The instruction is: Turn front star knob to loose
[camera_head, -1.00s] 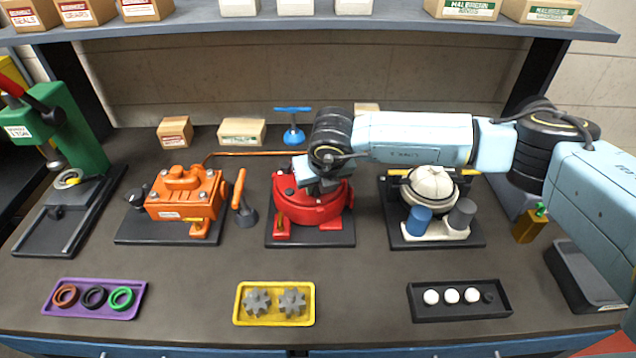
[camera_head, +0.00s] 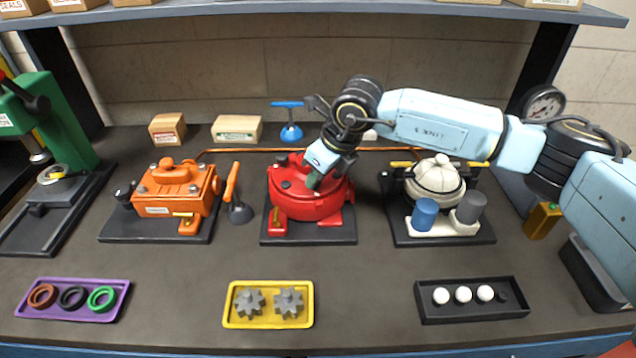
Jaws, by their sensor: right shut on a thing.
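The red motor housing (camera_head: 304,204) stands on a black base plate at the middle of the bench. My right gripper (camera_head: 314,178) reaches down from the right onto the top of this housing. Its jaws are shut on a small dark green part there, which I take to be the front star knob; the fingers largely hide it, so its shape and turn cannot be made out. My left gripper is not in view.
An orange motor (camera_head: 177,194) stands to the left and a cream-domed unit (camera_head: 435,181) to the right. A purple tray (camera_head: 73,314), a yellow tray (camera_head: 268,320) and a black tray (camera_head: 470,312) lie in front. A blue-handled valve (camera_head: 291,130) stands behind.

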